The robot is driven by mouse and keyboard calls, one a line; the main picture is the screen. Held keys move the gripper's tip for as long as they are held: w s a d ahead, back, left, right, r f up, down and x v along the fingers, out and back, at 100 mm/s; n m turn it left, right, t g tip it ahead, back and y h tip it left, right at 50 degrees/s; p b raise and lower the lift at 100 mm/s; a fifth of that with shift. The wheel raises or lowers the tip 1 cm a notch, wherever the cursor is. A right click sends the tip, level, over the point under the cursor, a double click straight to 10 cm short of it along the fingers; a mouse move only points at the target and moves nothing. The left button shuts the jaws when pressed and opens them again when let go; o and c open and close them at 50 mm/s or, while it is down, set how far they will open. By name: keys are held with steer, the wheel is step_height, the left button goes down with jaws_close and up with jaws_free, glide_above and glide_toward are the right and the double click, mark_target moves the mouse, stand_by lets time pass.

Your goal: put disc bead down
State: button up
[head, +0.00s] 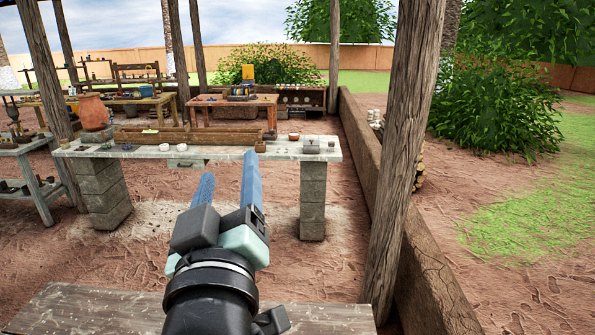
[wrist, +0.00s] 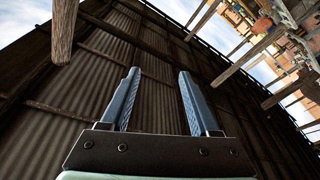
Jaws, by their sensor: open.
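My gripper (head: 225,188) is raised in the middle of the head view, with its two long blue fingers apart and nothing between them. In the wrist view my gripper (wrist: 158,92) is also open and empty, with a dark corrugated roof behind it. I cannot make out a disc bead for certain in either view. Several small items too small to tell apart lie on the pale stone-topped bench (head: 225,152) beyond my gripper.
A bare wooden surface (head: 90,310) lies at the front, below my arm. A wooden post (head: 402,150) and a low mud wall (head: 375,165) stand to the right. An orange clay pot (head: 93,112) stands at the left of the bench. Bare earth lies between bench and front surface.

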steer(key=s+d+r+m+t+h, duration=0.1)
steer(key=s+d+r+m+t, duration=0.2)
steer(key=r, duration=0.6)
steer(key=s+d+r+m+t+h, duration=0.1)
steer(key=s+d+r+m+t, duration=0.2)
steer(key=s+r, duration=0.5)
step_height(320, 180, up, 2)
steer(key=shift+s+d+m+t, duration=0.15)
steer(key=shift+d+m+t, duration=0.4)
steer(key=shift+d, duration=0.7)
